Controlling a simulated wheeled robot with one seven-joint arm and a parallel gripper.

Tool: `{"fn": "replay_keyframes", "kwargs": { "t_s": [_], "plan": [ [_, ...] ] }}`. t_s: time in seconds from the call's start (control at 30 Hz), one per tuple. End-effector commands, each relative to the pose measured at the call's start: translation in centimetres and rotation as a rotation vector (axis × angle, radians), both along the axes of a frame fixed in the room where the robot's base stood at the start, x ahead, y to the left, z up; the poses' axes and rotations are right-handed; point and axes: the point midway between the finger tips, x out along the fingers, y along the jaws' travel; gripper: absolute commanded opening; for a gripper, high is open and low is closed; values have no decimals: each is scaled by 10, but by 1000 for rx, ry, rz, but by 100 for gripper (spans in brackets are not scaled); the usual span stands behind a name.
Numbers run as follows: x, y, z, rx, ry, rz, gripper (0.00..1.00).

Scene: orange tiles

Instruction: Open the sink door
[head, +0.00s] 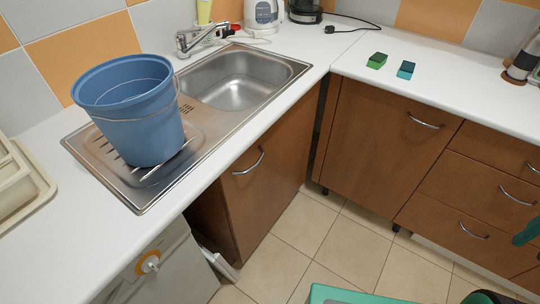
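The sink door (270,190) is a brown wooden cabinet front below the sink, in the head view. It looks shut, lying along the line of the counter's front edge. A curved metal handle (249,163) sits near its upper left corner. A darker brown panel shows at its left. The steel sink (240,90) is set in the white counter above it.
A blue bucket (133,110) stands on the sink's drainboard. A white appliance (165,270) is left of the door. Another cabinet (380,140) and drawers (480,190) stand at the right. Tiled floor (310,235) lies open in front. Two sponges (377,60) lie on the right counter.

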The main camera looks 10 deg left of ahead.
Motion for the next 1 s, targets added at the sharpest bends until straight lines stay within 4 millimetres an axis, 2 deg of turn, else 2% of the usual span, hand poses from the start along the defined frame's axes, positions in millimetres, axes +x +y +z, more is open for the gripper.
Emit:
{"fn": "replay_keyframes", "kwargs": {
  "t_s": [0.27,0.3,0.37,0.47,0.67,0.87,1.0],
  "plan": [
    [0,0,0,0,0,1,27],
    [-9,1,4,1,-10,6,27],
    [-7,2,3,0,-12,18,27],
    [9,6,-4,1,-5,65,27],
    [63,32,-36,44,0,237,27],
    [113,80,-80,152,-14,411,27],
    [139,125,-111,263,-35,512,27]
  ]
}}
